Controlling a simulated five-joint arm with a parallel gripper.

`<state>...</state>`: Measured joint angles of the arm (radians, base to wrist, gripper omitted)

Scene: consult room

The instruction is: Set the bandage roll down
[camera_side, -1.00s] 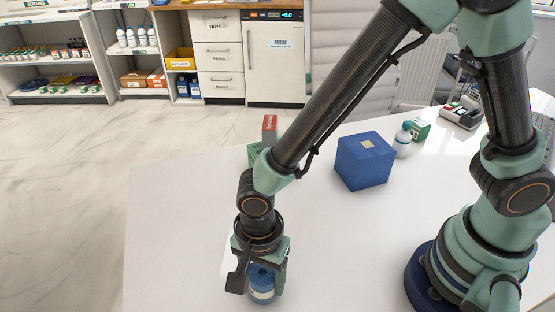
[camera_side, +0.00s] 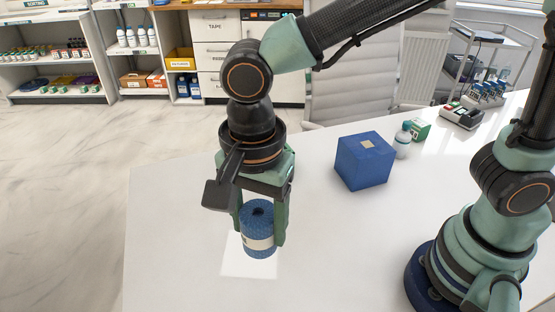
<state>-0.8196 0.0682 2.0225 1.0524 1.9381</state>
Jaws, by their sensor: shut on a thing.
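The bandage roll (camera_side: 257,243) is a blue cylinder with a white label band. It stands roughly upright between the fingers of my gripper (camera_side: 261,226), which is shut on it. The roll appears to hang above the white table (camera_side: 180,220), over a brighter pale patch (camera_side: 232,268) on the table top. The exact gap beneath it is hard to judge from this view. My gripper points down, and its wrist hides part of the table behind it.
A blue box (camera_side: 364,162) stands on the table to the right of my gripper. Behind it are a small white bottle (camera_side: 402,144) and a green box (camera_side: 418,129). A red and white device (camera_side: 461,114) sits farther back right. The table's left front area is clear.

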